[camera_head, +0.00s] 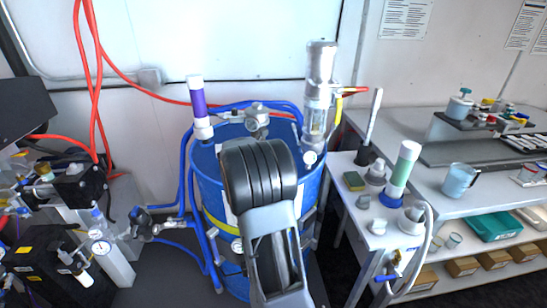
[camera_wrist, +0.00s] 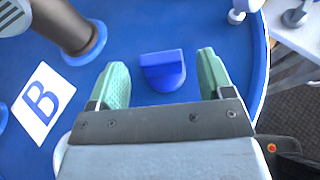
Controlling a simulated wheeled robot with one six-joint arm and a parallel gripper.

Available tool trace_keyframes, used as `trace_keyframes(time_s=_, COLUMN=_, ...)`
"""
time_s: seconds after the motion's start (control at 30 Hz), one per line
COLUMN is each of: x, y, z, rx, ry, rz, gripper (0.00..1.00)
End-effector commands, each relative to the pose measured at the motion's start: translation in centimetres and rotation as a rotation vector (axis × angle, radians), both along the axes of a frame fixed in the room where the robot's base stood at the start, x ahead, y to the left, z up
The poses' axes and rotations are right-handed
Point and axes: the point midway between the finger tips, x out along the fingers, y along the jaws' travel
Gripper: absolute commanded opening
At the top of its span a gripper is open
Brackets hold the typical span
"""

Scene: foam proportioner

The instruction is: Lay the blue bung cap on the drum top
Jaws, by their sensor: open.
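In the wrist view, the blue bung cap (camera_wrist: 162,70) rests on the blue drum top (camera_wrist: 205,25). My gripper (camera_wrist: 160,80) is open, with its two green fingers on either side of the cap and a gap on each side. The cap appears apart from both fingers. In the head view, my dark arm link hides the gripper, the cap and much of the drum top; the blue drum (camera_head: 208,165) shows around it.
A white card marked B (camera_wrist: 43,103) lies on the drum top at left, near a dark tube with a blue collar (camera_wrist: 82,45). A clear pump cylinder (camera_head: 318,95) and a purple-banded tube (camera_head: 198,105) stand at the drum's rim. A white side table (camera_head: 350,215) stands right.

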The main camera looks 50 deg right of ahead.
Motion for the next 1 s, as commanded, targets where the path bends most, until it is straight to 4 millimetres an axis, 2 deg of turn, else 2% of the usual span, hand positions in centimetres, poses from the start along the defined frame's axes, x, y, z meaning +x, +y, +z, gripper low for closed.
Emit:
trace_keyframes(time_s=0.1, x=-0.1, y=2.3, z=0.9, rx=0.000, ry=-0.002, rz=0.003, gripper=0.74)
trace_keyframes(time_s=0.3, x=-0.4, y=5.1, z=2.1, rx=-0.001, ry=-0.001, rz=0.003, gripper=0.74)
trace_keyframes(time_s=0.57, x=-0.6, y=6.8, z=2.8, rx=0.001, ry=-0.003, rz=-0.001, gripper=0.74)
trace_keyframes(time_s=0.67, x=-1.2, y=7.8, z=2.9, rx=0.041, ry=-0.056, rz=-0.026, gripper=0.74)
trace_keyframes(time_s=0.77, x=-2.8, y=10.7, z=2.6, rx=0.160, ry=-0.212, rz=-0.106, gripper=0.74)
trace_keyframes(time_s=0.87, x=-5.3, y=15.2, z=1.9, rx=0.353, ry=-0.444, rz=-0.253, gripper=0.74)
trace_keyframes(time_s=1.0, x=-9.1, y=22.4, z=0.4, rx=0.655, ry=-0.746, rz=-0.532, gripper=0.74)
